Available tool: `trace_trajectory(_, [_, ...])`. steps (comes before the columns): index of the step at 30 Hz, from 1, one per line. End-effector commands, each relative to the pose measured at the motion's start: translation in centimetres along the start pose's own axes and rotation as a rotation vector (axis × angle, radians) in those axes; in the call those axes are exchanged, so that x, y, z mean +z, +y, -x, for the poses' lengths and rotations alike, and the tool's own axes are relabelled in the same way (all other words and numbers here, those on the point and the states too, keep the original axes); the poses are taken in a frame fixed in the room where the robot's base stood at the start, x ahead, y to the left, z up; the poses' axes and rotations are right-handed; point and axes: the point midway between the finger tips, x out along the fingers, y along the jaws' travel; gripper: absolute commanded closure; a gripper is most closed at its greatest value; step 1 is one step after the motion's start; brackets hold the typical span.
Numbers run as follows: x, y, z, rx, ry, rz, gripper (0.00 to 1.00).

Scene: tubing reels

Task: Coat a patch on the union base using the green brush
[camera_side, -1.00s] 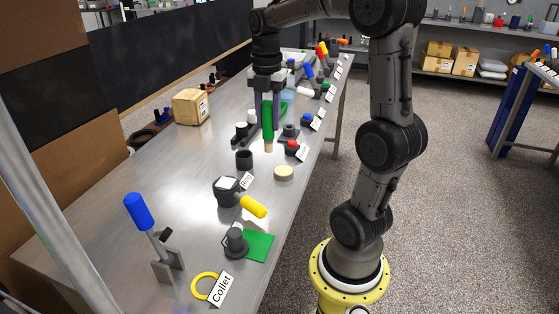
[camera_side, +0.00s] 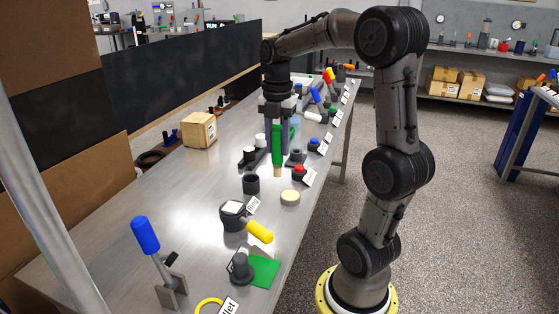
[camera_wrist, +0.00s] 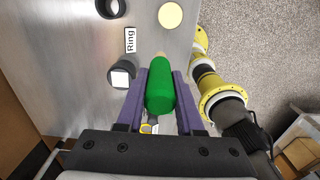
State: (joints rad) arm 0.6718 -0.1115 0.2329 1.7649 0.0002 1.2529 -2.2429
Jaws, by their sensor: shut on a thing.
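My gripper (camera_side: 277,150) is shut on the green brush (camera_side: 277,142), which hangs nearly upright above the bench with its tan tip down. In the wrist view the green brush (camera_wrist: 160,90) lies between the two purple fingers. I cannot tell for sure which part is the union base. One grey stepped part (camera_side: 241,267) stands beside a green square (camera_side: 264,270) near the front. Another grey flanged part (camera_side: 295,157) stands just right of the brush. The labels by these parts are unreadable.
A black cup (camera_side: 251,184), a pale disc (camera_side: 290,198) and a dark pot with a white top (camera_side: 232,212) stand nearby. A yellow handle (camera_side: 259,231) and a blue-handled tool (camera_side: 146,235) are nearer the front. A cardboard box (camera_side: 199,130) sits left.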

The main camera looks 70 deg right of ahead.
Motion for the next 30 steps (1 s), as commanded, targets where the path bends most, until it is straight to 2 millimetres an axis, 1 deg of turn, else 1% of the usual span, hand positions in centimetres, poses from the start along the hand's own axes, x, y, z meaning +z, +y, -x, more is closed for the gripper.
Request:
trace_trajectory(1, [1.1,-0.2,-0.6,-0.004,0.003,-0.008,1.00])
trace_trajectory(3, [2.7,-0.6,-1.5,-0.004,0.003,-0.009,1.00])
trace_trajectory(6, [4.7,-1.2,-2.5,-0.003,0.003,-0.008,1.00])
trace_trajectory(9, [5.9,-1.6,-3.3,-0.003,0.003,-0.004,1.00])
trace_trajectory(14, [6.4,-1.8,-4.2,-0.003,0.002,-0.001,1.00])
trace_trajectory(24, [6.3,-1.8,-7.4,-0.003,0.003,0.000,1.00])
trace_trajectory(30, [6.3,-1.8,-8.9,-0.003,0.002,0.000,1.00])
